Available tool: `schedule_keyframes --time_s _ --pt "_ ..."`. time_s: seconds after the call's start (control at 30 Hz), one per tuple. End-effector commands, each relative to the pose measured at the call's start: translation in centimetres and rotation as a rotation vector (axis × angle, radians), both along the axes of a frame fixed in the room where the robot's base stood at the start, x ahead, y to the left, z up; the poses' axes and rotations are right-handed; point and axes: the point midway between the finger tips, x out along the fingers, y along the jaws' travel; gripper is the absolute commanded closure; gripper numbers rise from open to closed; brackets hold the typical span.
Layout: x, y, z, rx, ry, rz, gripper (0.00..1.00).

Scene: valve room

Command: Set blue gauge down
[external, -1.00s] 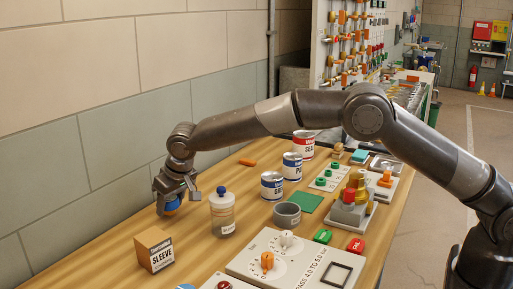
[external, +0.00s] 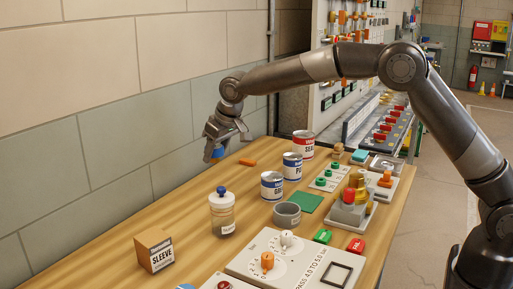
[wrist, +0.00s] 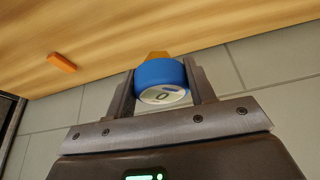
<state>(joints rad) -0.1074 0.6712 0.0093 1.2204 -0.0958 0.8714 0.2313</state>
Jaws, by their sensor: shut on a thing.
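The blue gauge (wrist: 160,76) is a round blue body with a pale dial face, seen between my gripper's two fingers in the wrist view. My gripper (wrist: 160,88) is shut on it. In the external view my gripper (external: 216,150) hangs above the back left edge of the wooden table (external: 140,215), near the wall. A small blue part of the gauge shows below the fingers there. The gauge is held in the air, apart from the table. A brass-coloured part (wrist: 158,54) shows behind the gauge in the wrist view.
An orange block (external: 248,162) lies right of my gripper. A blue-capped jar (external: 222,215), labelled cans (external: 272,187), a grey cup (external: 287,215) and a green square (external: 306,202) stand farther forward. A box marked SLEEVE (external: 155,252) is at front left. Bare table lies around the jar's left.

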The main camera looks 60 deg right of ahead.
Motion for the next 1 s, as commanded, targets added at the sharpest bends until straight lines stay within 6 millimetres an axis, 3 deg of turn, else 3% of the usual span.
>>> schedule_keyframes --time_s 0.03,0.2,0.33,0.47,0.63,1.0 --pt "-0.1 -2.3 0.1 0.001 0.000 -0.001 0.79" --pt "-1.0 -8.0 0.2 0.002 -0.001 0.032 0.79" --pt "-1.7 -11.2 0.2 0.002 -0.003 0.051 0.79" --pt "-2.2 -12.9 0.3 -0.001 -0.007 0.066 0.79" --pt "-1.5 -11.9 -0.8 -0.002 -0.006 0.075 0.79" --pt "2.2 -4.8 -5.7 -0.003 -0.006 0.075 0.79"
